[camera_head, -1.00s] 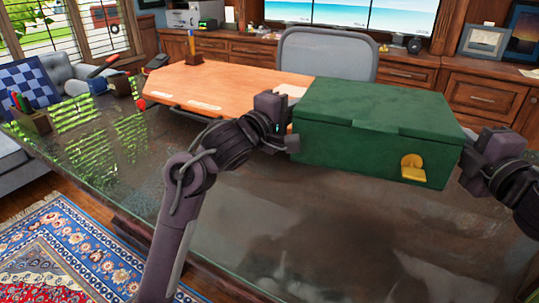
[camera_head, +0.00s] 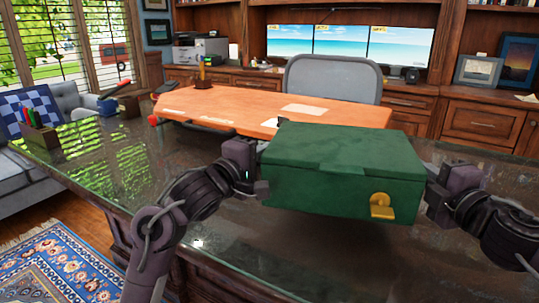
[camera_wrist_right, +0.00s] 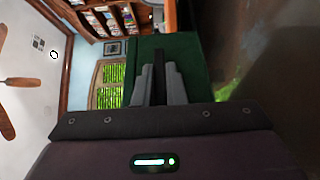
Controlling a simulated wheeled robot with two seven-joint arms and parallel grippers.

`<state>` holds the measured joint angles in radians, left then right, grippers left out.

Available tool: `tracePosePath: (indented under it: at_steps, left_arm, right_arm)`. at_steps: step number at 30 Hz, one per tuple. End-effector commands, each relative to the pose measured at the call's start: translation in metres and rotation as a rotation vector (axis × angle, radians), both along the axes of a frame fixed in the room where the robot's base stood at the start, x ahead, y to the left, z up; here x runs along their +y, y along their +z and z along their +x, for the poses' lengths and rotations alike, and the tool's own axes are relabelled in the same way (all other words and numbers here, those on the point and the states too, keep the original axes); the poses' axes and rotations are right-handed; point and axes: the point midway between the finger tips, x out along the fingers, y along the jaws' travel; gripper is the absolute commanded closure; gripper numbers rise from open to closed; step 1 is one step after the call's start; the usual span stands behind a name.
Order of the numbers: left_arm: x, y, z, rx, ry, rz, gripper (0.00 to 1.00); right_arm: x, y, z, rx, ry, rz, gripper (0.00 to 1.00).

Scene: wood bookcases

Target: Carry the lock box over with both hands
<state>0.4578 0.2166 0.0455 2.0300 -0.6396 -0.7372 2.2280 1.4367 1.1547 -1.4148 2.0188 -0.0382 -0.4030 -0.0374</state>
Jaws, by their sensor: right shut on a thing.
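The lock box (camera_head: 340,160) is a green, lidded box with a gold latch (camera_head: 381,206) on its front. It looks level, near the front of the glass-topped desk; whether it touches the desk is unclear. My left gripper (camera_head: 262,180) is at its left end, with its fingers mostly hidden. My right gripper (camera_head: 430,196) is at its right end, shut on the box. In the right wrist view, the right fingers (camera_wrist_right: 160,86) are close together around a dark strip, against the green box (camera_wrist_right: 192,52).
An orange wooden desk surface (camera_head: 245,103) with papers lies behind the box. A grey chair (camera_head: 333,78) stands beyond it. A pen holder (camera_head: 38,133) and checkered board (camera_head: 30,105) are at far left.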

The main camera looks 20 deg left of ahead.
Motion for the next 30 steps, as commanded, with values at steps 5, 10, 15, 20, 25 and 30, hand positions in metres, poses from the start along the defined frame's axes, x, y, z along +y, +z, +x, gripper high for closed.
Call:
tracePosePath:
  at_steps: [5,10,15,20,25,30]
  left_arm:
    - [0.000,0.002,0.000,-0.006,0.000,-0.002,1.00]
    - [0.000,0.002,-0.001,-0.006,0.000,-0.002,1.00]
    - [0.000,-0.001,-0.001,-0.006,0.000,-0.002,1.00]
    - [0.000,-0.008,-0.001,-0.006,0.000,-0.002,1.00]
    - [0.000,-0.017,-0.001,-0.006,0.000,-0.002,1.00]
    - [0.000,-0.027,-0.001,-0.006,0.000,-0.002,1.00]
  right_arm:
    - [0.000,0.003,0.000,-0.006,0.000,0.004,1.00]
    - [0.000,0.003,0.000,-0.006,0.000,0.004,1.00]
    - [0.000,0.000,0.000,-0.006,0.000,0.004,1.00]
    - [0.000,-0.007,0.000,-0.006,0.000,0.004,1.00]
    - [0.000,-0.016,0.000,-0.006,0.000,0.004,1.00]
    - [0.000,-0.026,0.000,-0.006,0.000,0.004,1.00]
